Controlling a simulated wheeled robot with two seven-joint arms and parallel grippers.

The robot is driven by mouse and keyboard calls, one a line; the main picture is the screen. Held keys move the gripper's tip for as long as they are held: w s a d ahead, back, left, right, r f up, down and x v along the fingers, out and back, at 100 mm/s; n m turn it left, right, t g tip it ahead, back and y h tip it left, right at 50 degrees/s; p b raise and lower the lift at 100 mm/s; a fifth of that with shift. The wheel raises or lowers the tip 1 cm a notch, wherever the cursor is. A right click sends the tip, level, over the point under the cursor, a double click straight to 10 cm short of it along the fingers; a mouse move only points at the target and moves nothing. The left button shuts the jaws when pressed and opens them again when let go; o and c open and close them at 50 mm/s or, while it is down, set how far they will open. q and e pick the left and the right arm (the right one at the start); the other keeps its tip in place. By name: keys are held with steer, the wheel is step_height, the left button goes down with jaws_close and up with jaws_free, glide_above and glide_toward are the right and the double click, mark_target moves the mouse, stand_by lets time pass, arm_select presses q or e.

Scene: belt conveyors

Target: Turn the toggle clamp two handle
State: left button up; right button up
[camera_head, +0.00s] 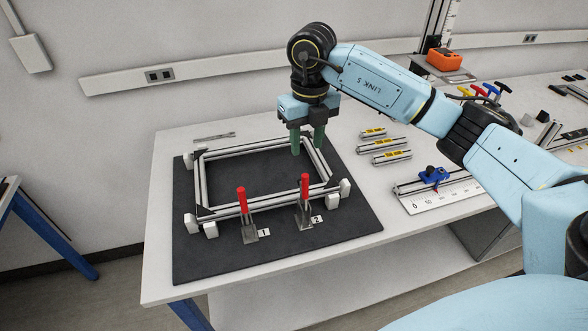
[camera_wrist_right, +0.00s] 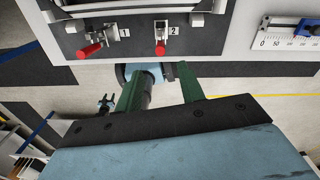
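Toggle clamp two (camera_head: 304,217) stands on the dark mat beside the label 2, at the front of the aluminium frame (camera_head: 240,207). Its red handle (camera_head: 305,187) points up in the head view. In the wrist view, the red handle (camera_wrist_right: 160,49) shows beyond the fingers. Toggle clamp one (camera_head: 249,233), with its own upright red handle (camera_head: 241,200), is to its left. My left gripper is not in view.
The black mat (camera_head: 340,232) lies on the white table. White blocks (camera_head: 345,188) stand at the frame's corners. Several labelled profiles (camera_head: 385,145) and a ruler with a blue slide (camera_head: 435,177) lie to the right. The mat in front of the clamps is clear.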

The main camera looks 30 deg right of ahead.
glide_above(306, 176)
steer(key=f, duration=0.4)
steer(key=shift+s+f+p, duration=0.2)
steer(key=shift+p, duration=0.15)
step_height(306, 176, down, 4)
steer(key=shift+w+r, duration=0.1)
steer(key=shift+r, duration=0.15)
step_height(306, 176, down, 4)
steer(key=shift+r+p, duration=0.1)
steer(key=shift+p, duration=0.35)
steer(key=shift+w+f, duration=0.1)
steer(key=shift+f, duration=0.4)
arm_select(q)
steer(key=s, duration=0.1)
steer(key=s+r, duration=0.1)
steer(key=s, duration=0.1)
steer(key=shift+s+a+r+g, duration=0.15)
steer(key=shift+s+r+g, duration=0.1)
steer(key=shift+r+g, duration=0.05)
arm_select(e)
jaws_close()
